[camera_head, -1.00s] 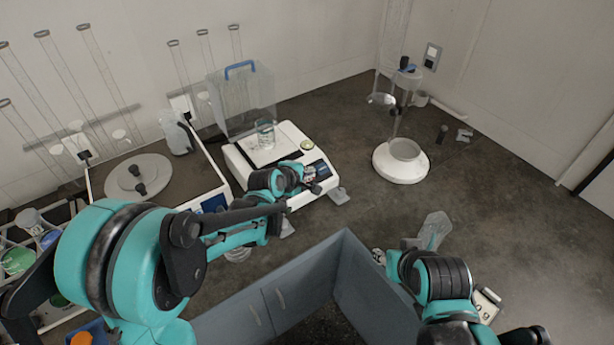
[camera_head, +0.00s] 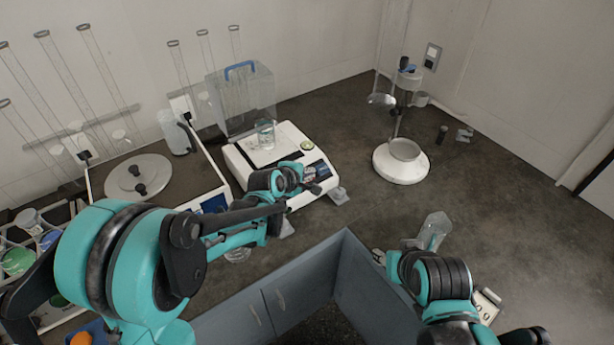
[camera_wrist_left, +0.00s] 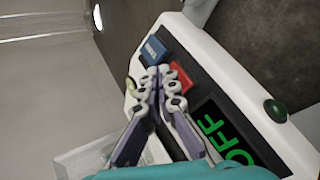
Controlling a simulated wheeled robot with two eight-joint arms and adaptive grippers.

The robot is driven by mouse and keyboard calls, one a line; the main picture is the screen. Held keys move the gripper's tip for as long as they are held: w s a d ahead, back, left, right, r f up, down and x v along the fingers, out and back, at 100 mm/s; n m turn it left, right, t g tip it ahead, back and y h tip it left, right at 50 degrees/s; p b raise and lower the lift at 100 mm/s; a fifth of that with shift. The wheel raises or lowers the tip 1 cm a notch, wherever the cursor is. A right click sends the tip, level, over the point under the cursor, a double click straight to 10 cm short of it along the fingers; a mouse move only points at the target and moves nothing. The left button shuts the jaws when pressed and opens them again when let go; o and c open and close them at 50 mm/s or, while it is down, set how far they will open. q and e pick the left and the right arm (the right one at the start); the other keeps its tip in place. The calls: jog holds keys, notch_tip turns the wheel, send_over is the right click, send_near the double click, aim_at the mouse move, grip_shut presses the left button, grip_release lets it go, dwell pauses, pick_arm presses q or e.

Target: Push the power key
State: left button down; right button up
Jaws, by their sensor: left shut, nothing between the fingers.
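A white balance (camera_head: 241,165) stands on the bench with a glass beaker (camera_head: 265,134) on top. In the left wrist view its dark front panel has a blue key (camera_wrist_left: 155,49), a red key (camera_wrist_left: 180,78) and a display (camera_wrist_left: 226,131) reading OFF in green. No label marks either key as the power key. My left gripper (camera_head: 314,181) is shut and empty at this panel. In the left wrist view its fingertips (camera_wrist_left: 158,76) lie beside the red key, just below the blue one; I cannot tell whether they touch. My right gripper (camera_head: 379,257) is far off, its fingers too small to read.
A clear case with a blue handle (camera_head: 240,68) stands behind the balance. A white-based stand (camera_head: 402,165) is to its right. A clear flask (camera_head: 434,230) lies near my right arm. The bench between the stand and flask is mostly clear.

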pick_arm(q)
jog(key=shift+w+a+f+b, duration=0.1)
jog(key=shift+w+f+b, duration=0.05)
jog(key=shift+f+b, duration=0.2)
jog(key=shift+f, duration=0.3)
dwell(0.4)
jog(key=shift+s+r+p, duration=0.2)
jog(key=shift+r+p, duration=0.15)
jog(key=shift+r, duration=0.4)
notch_tip(320, 180, up, 5)
jog(key=s+d+p, duration=0.1)
jog(key=s+p, duration=0.1)
jog(key=p, duration=0.2)
jog(key=shift+d+r, duration=0.2)
jog(key=shift+d, duration=0.15)
jog(key=shift+s, duration=0.1)
